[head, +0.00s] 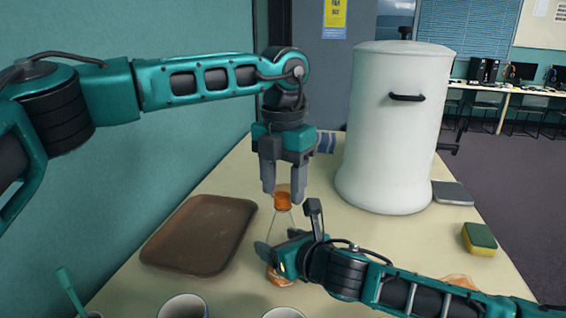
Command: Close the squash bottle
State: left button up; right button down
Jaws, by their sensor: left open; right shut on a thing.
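The squash bottle (281,222) is clear with a tapering neck and stands upright on the table, with orange showing near its base. An orange cap (283,202) sits at the top of its neck; I cannot tell whether it is tight. My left gripper (284,194) points straight down from above, open, with its fingertips on either side of the cap, at about its height. My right gripper (287,232) comes in from the lower right and is shut on the bottle's body. Its hand hides much of the lower bottle.
A brown tray (200,236) lies left of the bottle. A large white lidded urn (392,130) stands behind right, by a grey flat item (452,193) and a sponge (479,239). Cups (183,306) stand along the front edge. The wall (150,150) borders the left.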

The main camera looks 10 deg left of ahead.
pick_arm(q)
jog(key=shift+f, duration=0.5)
grip_shut()
jog(key=shift+o, duration=0.7)
grip_release()
jog(key=shift+r, duration=0.15)
notch_tip(320, 180, up, 12)
pick_arm(e)
grip_release()
